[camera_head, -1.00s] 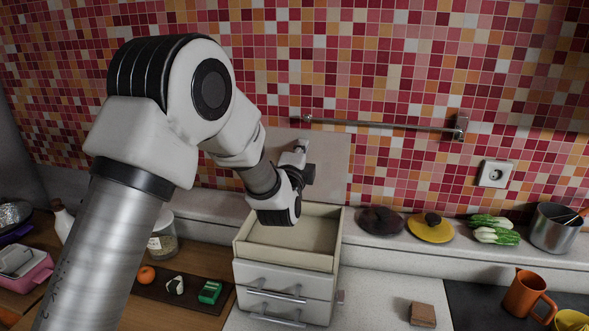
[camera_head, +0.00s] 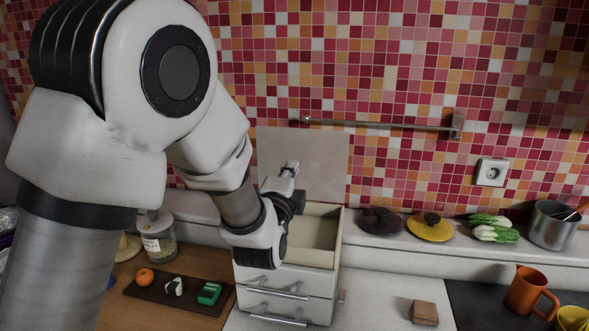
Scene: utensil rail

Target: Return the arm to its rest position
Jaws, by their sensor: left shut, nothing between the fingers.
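My left arm comes in from the left and fills much of the left half of the head view. My left gripper (camera_head: 291,168) is shut and empty, in front of the pale board on the back wall and above the rear left of the small drawer unit. The fingers are small and partly hidden by the wrist. The drawer unit (camera_head: 318,283) stands on the counter with its open top partly covered by my wrist. My right gripper is not in view.
The utensil rail (camera_head: 385,125) on the tiled wall is empty. A dark lid (camera_head: 381,221), a yellow lid (camera_head: 430,228), green vegetables (camera_head: 493,229) and a steel pot (camera_head: 553,227) line the ledge. An orange mug (camera_head: 528,292) and a wooden block (camera_head: 424,313) stand at the right front.

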